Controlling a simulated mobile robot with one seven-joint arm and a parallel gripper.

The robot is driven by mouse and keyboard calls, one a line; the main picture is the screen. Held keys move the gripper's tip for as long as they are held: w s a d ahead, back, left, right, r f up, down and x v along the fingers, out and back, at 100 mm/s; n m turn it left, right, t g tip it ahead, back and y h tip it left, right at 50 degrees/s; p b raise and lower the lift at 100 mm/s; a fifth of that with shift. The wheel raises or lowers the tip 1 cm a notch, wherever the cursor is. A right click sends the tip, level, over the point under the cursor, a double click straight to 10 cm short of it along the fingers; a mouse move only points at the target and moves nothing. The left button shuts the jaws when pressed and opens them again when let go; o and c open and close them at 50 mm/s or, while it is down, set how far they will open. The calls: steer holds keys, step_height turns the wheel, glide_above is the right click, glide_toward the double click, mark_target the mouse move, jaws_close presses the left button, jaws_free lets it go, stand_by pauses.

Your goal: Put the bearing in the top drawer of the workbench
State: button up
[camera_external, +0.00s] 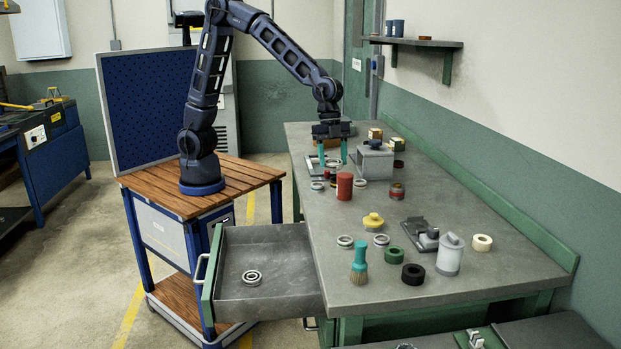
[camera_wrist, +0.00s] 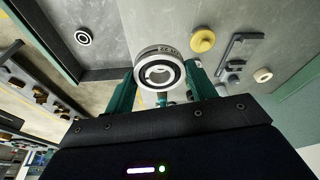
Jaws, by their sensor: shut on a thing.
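My gripper (camera_external: 333,160) is shut on a bearing, a light metal ring with a dark inner face (camera_wrist: 160,56), held between its teal fingers in the wrist view. In the external view the fingers point down over the far part of the workbench (camera_external: 335,235), and the held bearing is small and hard to make out. The top drawer (camera_external: 285,262) is pulled out at the left of the workbench, nearer the camera than my gripper. Another bearing (camera_external: 252,281) lies flat in it; it also shows at the upper left of the wrist view (camera_wrist: 83,32).
Several small items crowd the worktop: a red cylinder (camera_external: 345,187), a grey box (camera_external: 375,163), a yellow knob (camera_external: 373,221), a teal brush (camera_external: 359,262) and a pale canister (camera_external: 450,257). A wooden-topped cart (camera_external: 235,180) stands left. The drawer has free room around its bearing.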

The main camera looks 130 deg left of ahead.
steer(key=s+d+f, duration=0.7)
steer(key=s+d, duration=0.1)
glide_above(270, 256)
step_height(270, 256, down, 6)
steer(key=shift+m, duration=0.4)
steer(key=f, duration=1.9)
steer(key=shift+s+a+f, duration=0.2)
steer(key=shift+s+a, duration=0.1)
steer(key=shift+s, duration=0.05)
steer(key=o, duration=1.1)
steer(key=shift+f, duration=0.15)
steer(key=shift+o, duration=0.2)
